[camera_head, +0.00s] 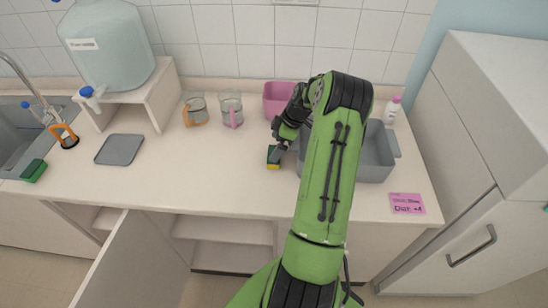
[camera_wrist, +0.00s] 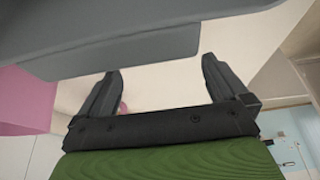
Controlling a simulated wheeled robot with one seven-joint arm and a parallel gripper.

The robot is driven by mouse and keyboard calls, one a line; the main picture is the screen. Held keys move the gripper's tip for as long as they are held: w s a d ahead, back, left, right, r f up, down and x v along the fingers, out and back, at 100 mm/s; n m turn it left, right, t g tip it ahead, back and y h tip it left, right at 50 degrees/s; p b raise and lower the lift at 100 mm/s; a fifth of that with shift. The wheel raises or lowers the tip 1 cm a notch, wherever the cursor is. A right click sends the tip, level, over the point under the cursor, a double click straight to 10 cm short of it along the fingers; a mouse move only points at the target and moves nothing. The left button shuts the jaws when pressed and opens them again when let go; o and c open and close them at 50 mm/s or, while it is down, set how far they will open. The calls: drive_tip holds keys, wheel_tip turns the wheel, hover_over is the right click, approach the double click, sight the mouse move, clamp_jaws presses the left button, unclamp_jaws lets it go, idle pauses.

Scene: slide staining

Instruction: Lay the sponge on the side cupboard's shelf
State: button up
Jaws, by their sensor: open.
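A small sponge (camera_head: 273,165), yellow with a dark green side, sits on the counter near the middle. My gripper (camera_head: 279,146) is open just above and beside it; I cannot tell whether they touch. In the wrist view my gripper (camera_wrist: 160,70) has its two fingers spread, with no sponge visible between them. A second, green sponge-like block (camera_head: 35,171) lies at the left by the sink. Below the counter, an open cupboard shows a pale shelf (camera_head: 222,228), with its door (camera_head: 130,262) swung out. I cannot tell whether this is the side cupboard.
A grey bin (camera_head: 376,160) stands right of my gripper, partly behind my arm, and a pink tub (camera_head: 281,97) behind it. Two jugs (camera_head: 196,110) (camera_head: 231,110) stand farther left. A grey mat (camera_head: 120,149) lies near the sink. The front middle-left of the counter is clear.

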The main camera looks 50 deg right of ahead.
sight(270, 154)
drive_tip(key=x, duration=0.5)
drive_tip(key=shift+a+f, duration=0.15)
drive_tip(key=shift+f, duration=0.05)
drive_tip(key=shift+c, duration=0.5)
drive_tip(key=c, duration=0.6)
drive_tip(key=shift+c, duration=0.2)
